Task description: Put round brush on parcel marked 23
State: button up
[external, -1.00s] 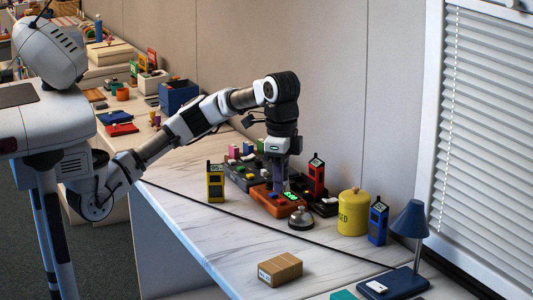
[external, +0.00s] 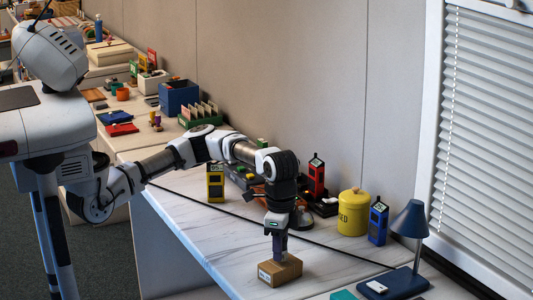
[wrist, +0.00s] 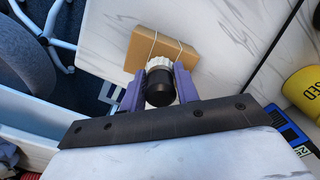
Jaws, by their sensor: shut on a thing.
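The round brush (wrist: 160,84), with a black body and a white ribbed end, is between the purple fingers of my gripper (external: 280,255) in the wrist view. My gripper is shut on it and points down. The brown parcel (external: 287,271) lies on the table right below the fingers in the external view. It has a white label on its near end, too small to read. The parcel also shows in the wrist view (wrist: 180,50), tied with string, just beyond the brush's white end. I cannot tell whether brush and parcel touch; the fingers hide the brush in the external view.
A yellow canister (external: 353,213), a blue radio (external: 378,222) and a blue lamp (external: 408,222) stand to the right. A yellow radio (external: 215,184) and a red radio (external: 316,177) stand farther back. A dark cable crosses the table. The tabletop left of the parcel is clear.

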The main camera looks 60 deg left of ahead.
jog(key=shift+f, duration=0.55)
jog(key=shift+f, duration=0.2)
jog(key=o, duration=1)
jog(key=shift+c, duration=0.2)
jog(key=shift+r, duration=0.15)
notch_tip(320, 180, up, 12)
jog(key=shift+r, duration=0.1)
